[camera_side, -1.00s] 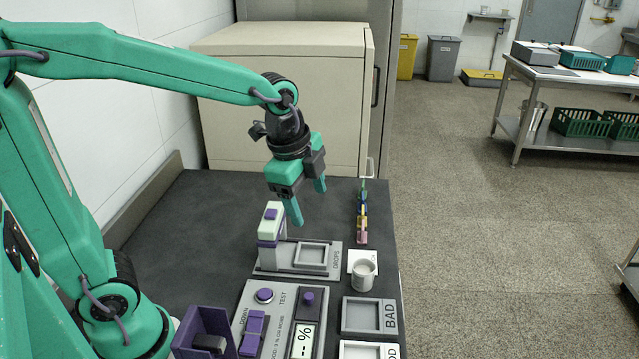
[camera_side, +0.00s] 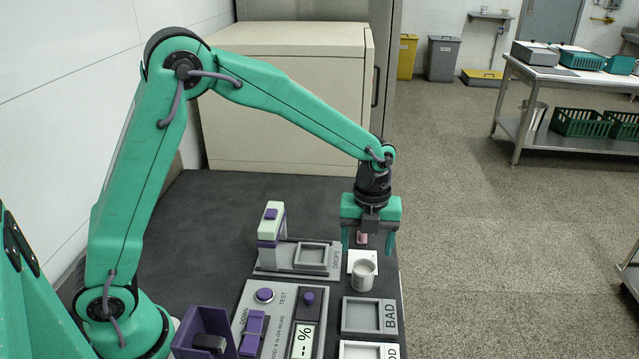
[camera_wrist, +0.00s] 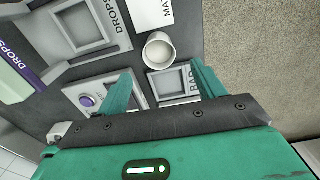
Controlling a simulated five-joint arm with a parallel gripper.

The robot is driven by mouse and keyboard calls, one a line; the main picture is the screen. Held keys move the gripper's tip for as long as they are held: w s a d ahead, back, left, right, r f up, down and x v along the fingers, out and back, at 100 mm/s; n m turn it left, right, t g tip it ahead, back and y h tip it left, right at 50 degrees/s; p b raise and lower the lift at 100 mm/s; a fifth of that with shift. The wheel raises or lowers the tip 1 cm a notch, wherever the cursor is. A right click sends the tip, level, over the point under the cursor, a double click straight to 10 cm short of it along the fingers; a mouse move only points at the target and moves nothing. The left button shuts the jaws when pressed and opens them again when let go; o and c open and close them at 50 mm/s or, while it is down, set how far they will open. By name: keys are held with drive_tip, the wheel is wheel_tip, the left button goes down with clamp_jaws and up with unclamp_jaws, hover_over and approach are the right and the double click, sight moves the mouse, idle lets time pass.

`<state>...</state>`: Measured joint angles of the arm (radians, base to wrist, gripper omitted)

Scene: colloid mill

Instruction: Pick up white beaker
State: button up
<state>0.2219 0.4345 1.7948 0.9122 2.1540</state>
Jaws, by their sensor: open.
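The white beaker (camera_side: 363,275) stands upright on the dark table, at the front edge of a white mat (camera_side: 354,257). In the wrist view the beaker (camera_wrist: 158,51) shows its open rim, a little beyond the fingertips and near the middle. My gripper (camera_side: 368,252) is open and empty, with its fingers pointing down. In the side view it is above and just behind the beaker, with a finger to each side. In the wrist view the gripper (camera_wrist: 158,82) has its fingers spread wide, and they do not touch the beaker.
The grey DROPS station (camera_side: 300,258) stands left of the beaker. The BAD tray (camera_side: 368,316) is just in front of it. A control panel (camera_side: 285,325) and a purple bin (camera_side: 203,330) are nearer the front. The table's right edge is close to the beaker.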

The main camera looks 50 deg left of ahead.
sight(363, 269)
drive_tip(key=shift+f, duration=1.3)
drive_tip(key=shift+f, duration=0.15)
drive_tip(key=shift+a+f, duration=0.15)
drive_tip(key=shift+f, duration=2.3)
drive_tip(key=shift+c, duration=0.4)
drive_tip(key=c, duration=1)
